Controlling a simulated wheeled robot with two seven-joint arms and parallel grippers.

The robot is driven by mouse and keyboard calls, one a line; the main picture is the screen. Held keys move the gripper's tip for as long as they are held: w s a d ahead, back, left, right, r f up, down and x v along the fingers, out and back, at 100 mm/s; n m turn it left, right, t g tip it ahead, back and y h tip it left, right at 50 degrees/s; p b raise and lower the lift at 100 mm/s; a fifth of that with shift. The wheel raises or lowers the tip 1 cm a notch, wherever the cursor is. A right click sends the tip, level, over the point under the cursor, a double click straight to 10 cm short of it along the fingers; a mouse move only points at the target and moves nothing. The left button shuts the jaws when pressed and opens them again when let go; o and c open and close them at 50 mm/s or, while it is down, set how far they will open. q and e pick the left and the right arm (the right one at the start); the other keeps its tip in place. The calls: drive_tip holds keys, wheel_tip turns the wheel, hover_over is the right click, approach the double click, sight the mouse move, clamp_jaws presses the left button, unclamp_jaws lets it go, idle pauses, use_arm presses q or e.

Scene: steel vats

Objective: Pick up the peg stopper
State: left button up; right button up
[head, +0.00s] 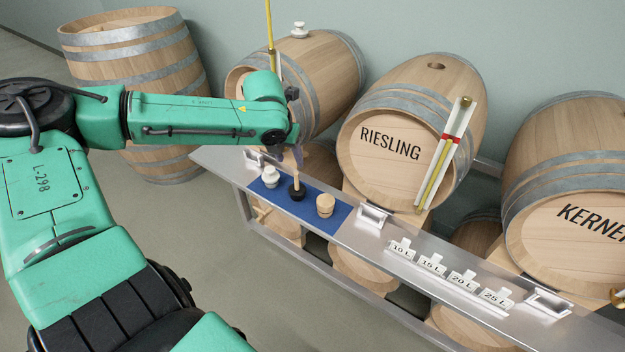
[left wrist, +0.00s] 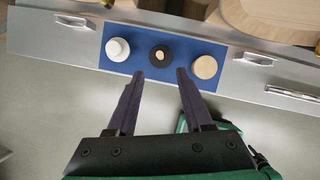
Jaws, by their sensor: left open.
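Three stoppers stand in a row on a blue mat (head: 335,219) on the steel shelf. The middle one has a black base and a pale wooden peg on top; I take it for the peg stopper (head: 297,193). It also shows in the left wrist view (left wrist: 160,54). A white stopper (head: 270,177) stands to its left and a plain wooden bung (head: 325,205) to its right. My left gripper (head: 298,156) is above the peg stopper, open and empty. In the left wrist view its fingers (left wrist: 159,75) are spread just below the peg stopper in the picture. My right gripper is out of view.
The steel shelf (head: 378,243) carries small volume signs (head: 432,265) and metal brackets (head: 373,215). Wooden barrels stand behind it, including the Riesling barrel (head: 376,150). Another white stopper (head: 299,30) sits on the back-left barrel. The floor in front is clear.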

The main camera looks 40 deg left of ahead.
sight(295, 177)
use_arm(q)
drive_tip(key=b+x, duration=0.1)
drive_tip(key=x, duration=0.3)
drive_tip(key=b+x, duration=0.2)
drive_tip(key=x, duration=0.2)
drive_tip(key=b+x, duration=0.1)
drive_tip(key=x, duration=0.3)
drive_tip(key=shift+s+d+f, duration=0.1)
drive_tip(key=shift+s+f, duration=0.05)
drive_tip(key=shift+f, duration=0.25)
drive_tip(key=shift+r, duration=0.1)
clamp_jaws()
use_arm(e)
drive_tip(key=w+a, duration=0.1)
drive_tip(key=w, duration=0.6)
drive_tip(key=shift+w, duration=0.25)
